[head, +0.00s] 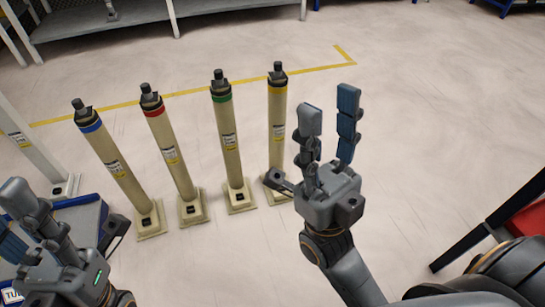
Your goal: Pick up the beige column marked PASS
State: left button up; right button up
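Several beige columns stand upright on square bases in a row on the floor, told apart by their top bands: blue (115,165), red (172,150), green (229,140) and yellow (277,125). Each has a small white-and-yellow label; the print is too small to read, so I cannot tell which is marked PASS. My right gripper (312,145) is open and empty, just right of the yellow-banded column, its thumb overlapping that column's lower part in the picture. My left gripper (68,215) is open and empty at the lower left, away from the columns.
A blue-edged unit (78,200) lies beneath my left gripper. A white post (30,140) stands at the left edge. A grey shelf (90,22) runs behind the columns. A yellow floor line (320,68) passes behind them. A dark frame with red (525,215) is at right.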

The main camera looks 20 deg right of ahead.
aim_at(277, 93)
jog(key=i+l+u, duration=0.45)
jog(key=l, duration=0.4)
jog(key=i+l+u, duration=0.1)
jog(key=l+u, duration=0.35)
jog(key=l, duration=0.45)
jog(key=l+u, duration=0.5)
jog(key=l, duration=0.45)
jog(key=k+l+u, duration=0.1)
jog(key=l+u, duration=0.35)
jog(key=l, duration=0.5)
jog(key=l+u, duration=0.2)
jog(key=l, duration=0.2)
jog(key=l+u, duration=0.25)
jog(key=l, duration=0.2)
jog(key=l+u, duration=0.2)
jog(key=l, duration=0.2)
jog(key=k+l+u, duration=0.2)
jog(key=l, duration=0.2)
jog(key=l+u, duration=0.2)
jog(key=l, duration=0.25)
jog(key=k+l+u, duration=0.1)
jog(key=l+u, duration=0.15)
jog(key=k+l+u, duration=0.2)
jog(key=l, duration=0.25)
jog(key=l+u, duration=0.2)
jog(key=l, duration=0.25)
